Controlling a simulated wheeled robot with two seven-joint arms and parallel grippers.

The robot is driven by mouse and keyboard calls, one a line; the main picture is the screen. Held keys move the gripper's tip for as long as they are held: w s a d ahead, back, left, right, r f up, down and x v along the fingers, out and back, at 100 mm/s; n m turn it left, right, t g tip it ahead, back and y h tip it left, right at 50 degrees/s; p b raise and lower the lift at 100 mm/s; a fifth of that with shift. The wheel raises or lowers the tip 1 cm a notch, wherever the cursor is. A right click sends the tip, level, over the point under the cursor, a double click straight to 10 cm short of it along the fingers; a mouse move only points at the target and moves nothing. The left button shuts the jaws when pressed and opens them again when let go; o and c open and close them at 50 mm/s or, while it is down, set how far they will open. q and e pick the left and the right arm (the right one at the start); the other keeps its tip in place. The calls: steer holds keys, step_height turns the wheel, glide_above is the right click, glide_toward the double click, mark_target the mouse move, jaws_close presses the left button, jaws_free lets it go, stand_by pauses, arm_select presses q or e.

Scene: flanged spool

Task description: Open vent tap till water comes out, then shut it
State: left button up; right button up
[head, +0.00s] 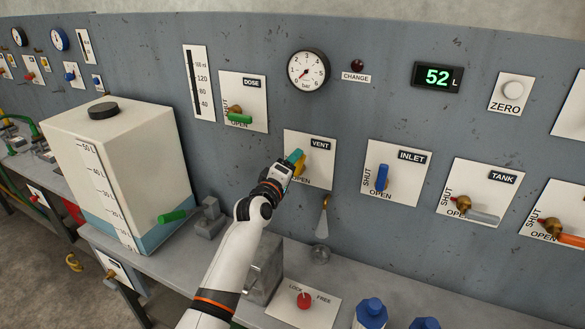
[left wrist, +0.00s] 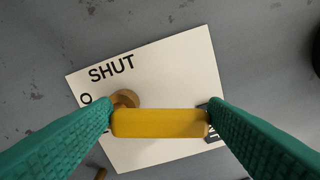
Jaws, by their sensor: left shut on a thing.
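The VENT tap has a yellow lever (left wrist: 160,123) on a brass stem (left wrist: 125,99), set on a white plate (head: 320,172). My left gripper (head: 290,164) is shut on the lever; its teal fingers press both ends in the left wrist view (left wrist: 160,122). The lever lies nearly along the word SHUT (left wrist: 111,69), tilted slightly from it. Below the plate is a small brass spout (head: 325,201). A pale cone shape (head: 322,224) hangs under it, looking like falling water, above a clear round cup (head: 320,254). My right gripper is not in view.
The INLET tap's blue lever (head: 382,178) is upright to the right. DOSE (head: 239,118) and TANK (head: 483,216) levers point right. The display (head: 437,77) reads 52 L. A white tank (head: 115,165) stands left; a LOCK/FREE plate (head: 320,307) and blue-capped bottles (head: 371,308) are in front.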

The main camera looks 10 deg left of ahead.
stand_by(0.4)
arm_select(q)
steer(key=o, duration=1.4)
steer(key=b+v, duration=0.1)
steer(key=v, duration=1.1)
